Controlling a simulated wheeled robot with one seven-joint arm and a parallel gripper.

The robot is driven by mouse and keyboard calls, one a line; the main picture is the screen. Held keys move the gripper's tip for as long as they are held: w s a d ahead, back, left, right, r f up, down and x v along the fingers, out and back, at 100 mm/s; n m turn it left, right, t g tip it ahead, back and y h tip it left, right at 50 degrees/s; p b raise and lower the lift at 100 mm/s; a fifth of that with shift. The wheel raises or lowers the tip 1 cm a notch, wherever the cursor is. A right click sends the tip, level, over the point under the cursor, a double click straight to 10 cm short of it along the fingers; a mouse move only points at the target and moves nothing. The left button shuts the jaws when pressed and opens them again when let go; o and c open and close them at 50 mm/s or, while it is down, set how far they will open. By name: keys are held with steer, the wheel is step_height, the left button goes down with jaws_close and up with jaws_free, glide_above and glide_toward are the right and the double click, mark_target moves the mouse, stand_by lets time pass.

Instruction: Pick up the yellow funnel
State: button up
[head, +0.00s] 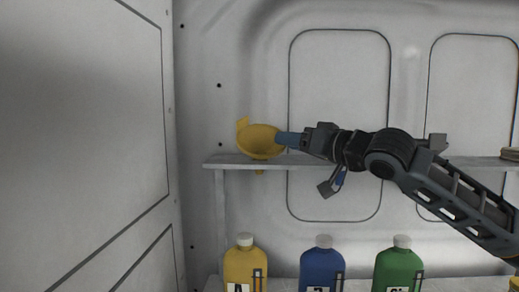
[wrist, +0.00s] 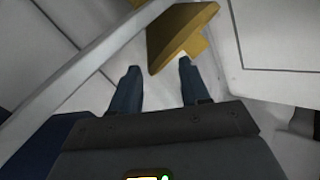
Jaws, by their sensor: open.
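The yellow funnel (head: 260,143) sits at the left end of the grey shelf, its wide mouth up and a tab at its left rim. A bit of its spout shows below the shelf edge. My gripper (head: 283,140) is at the right side of the funnel, with its blue fingers at the rim. In the wrist view my gripper (wrist: 157,67) is open, with fingers apart. There the funnel (wrist: 178,36) lies just past the fingertips, its near edge reaching the gap between them. I cannot tell whether a finger touches it.
The shelf (head: 225,161) runs along the white wall behind my arm. Below stand a yellow bottle (head: 245,265), a blue bottle (head: 321,268) and a green bottle (head: 398,268). A white panel (head: 80,130) is on the left. The space above the funnel is clear.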

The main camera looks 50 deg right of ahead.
mark_target(274, 146)
steer(key=shift+w+d+f+p, duration=0.2)
steer(key=shift+w+p, duration=0.1)
steer(key=shift+w, duration=1.2)
steer(key=shift+w+d+f+p, duration=0.15)
steer(key=shift+w+p, duration=0.1)
steer(key=shift+w, duration=1.25)
steer(key=shift+r, duration=0.1)
jaws_close()
